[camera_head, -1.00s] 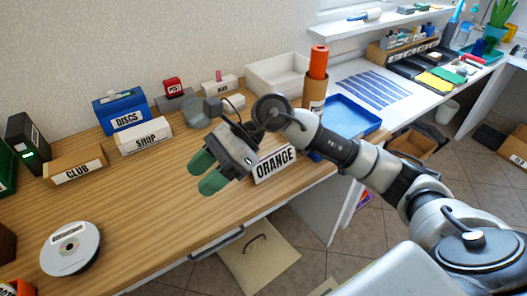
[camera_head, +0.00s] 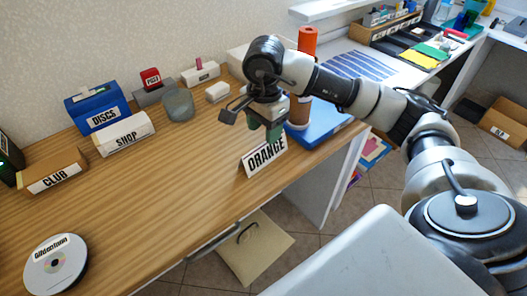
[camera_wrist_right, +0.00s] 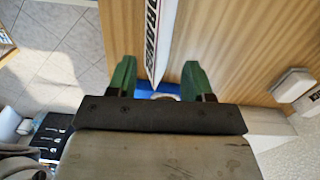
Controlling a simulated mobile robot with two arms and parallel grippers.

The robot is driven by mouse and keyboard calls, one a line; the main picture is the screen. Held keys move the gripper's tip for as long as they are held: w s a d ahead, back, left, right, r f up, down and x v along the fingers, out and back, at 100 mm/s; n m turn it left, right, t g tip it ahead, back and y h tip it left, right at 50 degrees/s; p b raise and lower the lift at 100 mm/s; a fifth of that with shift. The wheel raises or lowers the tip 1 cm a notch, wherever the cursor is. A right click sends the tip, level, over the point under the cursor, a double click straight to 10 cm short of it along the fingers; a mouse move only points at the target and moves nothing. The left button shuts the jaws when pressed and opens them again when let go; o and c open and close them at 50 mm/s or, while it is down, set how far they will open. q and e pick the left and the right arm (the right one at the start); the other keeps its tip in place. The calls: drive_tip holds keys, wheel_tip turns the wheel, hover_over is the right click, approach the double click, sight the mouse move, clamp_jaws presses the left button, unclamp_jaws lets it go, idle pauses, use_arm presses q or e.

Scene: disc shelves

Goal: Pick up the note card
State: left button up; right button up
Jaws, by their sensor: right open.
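The note card, a white folded card lettered ORANGE (camera_head: 265,158), stands on the wooden desk (camera_head: 185,190) near its front edge. It also shows in the right wrist view (camera_wrist_right: 158,40), edge-on, with one end reaching between the fingertips. My right gripper (camera_head: 262,130) points down just above and behind the card in the head view. Its green fingers are open, one on each side of the card's line in the wrist view (camera_wrist_right: 159,75), with space around the card. Whether a finger touches it cannot be told. My left gripper is not in view.
An orange-topped cylinder (camera_head: 307,42) and a blue tray (camera_head: 325,125) stand right of the gripper. Boxes lettered CLUB (camera_head: 50,172), SHOP (camera_head: 125,135) and DISCS (camera_head: 100,110) line the back. A disc stack (camera_head: 57,263) sits front left. The middle desk is clear.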

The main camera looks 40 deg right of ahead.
sight(263, 144)
wheel_tip(263, 144, down, 5)
drive_tip(key=shift+s+a+r, duration=0.1)
drive_tip(key=shift+r, duration=0.05)
clamp_jaws()
